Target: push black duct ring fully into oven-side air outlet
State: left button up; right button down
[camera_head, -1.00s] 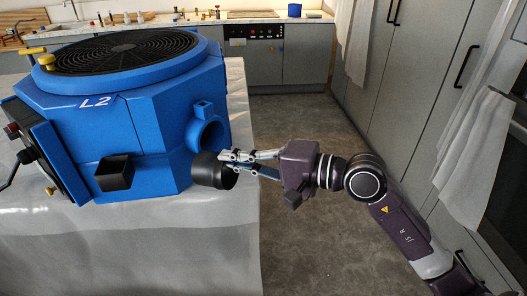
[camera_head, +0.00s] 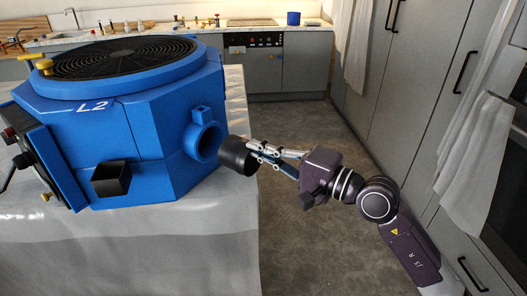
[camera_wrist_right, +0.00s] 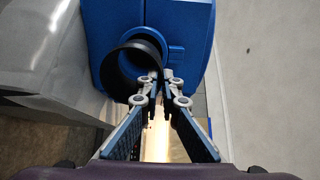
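The black duct ring (camera_head: 236,156) is held by my right gripper (camera_head: 254,151) just right of the blue air outlet (camera_head: 204,139) on the blue oven (camera_head: 120,125). The ring is outside the outlet and overlaps its lower right edge in the head view. I cannot tell whether they touch. In the right wrist view my right gripper (camera_wrist_right: 160,86) is shut on the lower right wall of the ring (camera_wrist_right: 121,75). The blue oven (camera_wrist_right: 180,20) lies beyond it, and the ring hides much of the outlet. My left gripper is not in view.
The oven stands on a table with a pale cover (camera_head: 150,250). A black box (camera_head: 111,179) juts from the oven's front. Grey cabinets (camera_head: 430,110) line the right side. The floor (camera_head: 310,120) between is clear.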

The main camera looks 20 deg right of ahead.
aim_at(242, 142)
jog(key=shift+p+x, duration=0.35)
jog(key=shift+x, duration=2)
jog(key=shift+b, duration=0.8)
jog(key=shift+x, duration=2.65)
jog(key=c, duration=2.1)
grip_release()
